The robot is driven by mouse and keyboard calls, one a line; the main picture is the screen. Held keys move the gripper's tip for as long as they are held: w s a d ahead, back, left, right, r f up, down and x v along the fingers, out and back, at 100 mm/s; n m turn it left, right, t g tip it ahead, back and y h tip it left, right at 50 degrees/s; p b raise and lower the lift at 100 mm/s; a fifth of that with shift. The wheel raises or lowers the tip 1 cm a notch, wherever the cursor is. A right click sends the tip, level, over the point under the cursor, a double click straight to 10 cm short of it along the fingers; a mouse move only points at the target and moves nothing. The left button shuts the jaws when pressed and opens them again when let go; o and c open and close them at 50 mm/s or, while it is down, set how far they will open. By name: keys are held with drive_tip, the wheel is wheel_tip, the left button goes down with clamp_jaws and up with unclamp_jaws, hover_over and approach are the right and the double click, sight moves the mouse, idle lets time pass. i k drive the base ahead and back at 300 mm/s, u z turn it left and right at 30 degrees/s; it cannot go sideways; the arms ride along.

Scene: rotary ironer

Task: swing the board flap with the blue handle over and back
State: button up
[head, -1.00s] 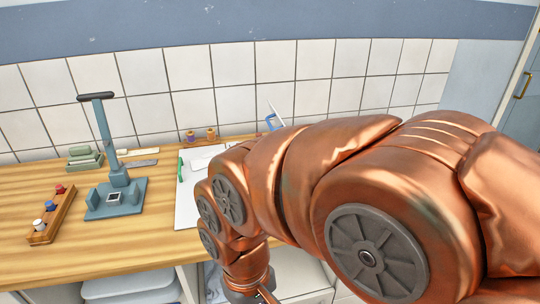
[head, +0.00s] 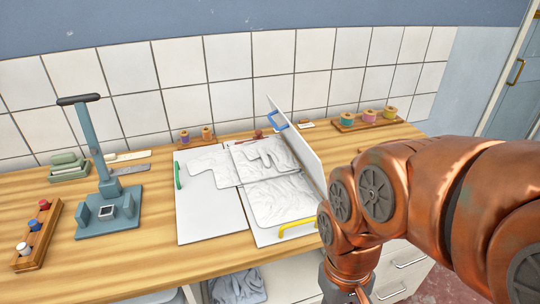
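The board flap with the blue handle (head: 308,150) stands raised on edge at the right of the white folding board (head: 210,228). Its blue handle (head: 277,121) is near the far top corner. A white cloth (head: 282,198) lies spread over the middle of the board and partly on the left panel. A green handle (head: 178,176) is at the left edge and a yellow handle (head: 297,227) at the front edge. My copper arm is at the right and covers the near lower end of the raised flap. Its wrist reaches the bottom edge; my gripper's fingers are out of frame.
A blue-grey press with a tall lever (head: 90,140) stands left of the board. A rack of small pots (head: 36,235) is at the far left. A spool rack (head: 365,120) stands behind on the right.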

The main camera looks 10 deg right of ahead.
sight(309, 161)
drive_tip(key=u, duration=0.55)
drive_tip(key=k, duration=0.6)
drive_tip(key=u, duration=1)
drive_tip(key=i, duration=1.05)
drive_tip(key=z, duration=0.3)
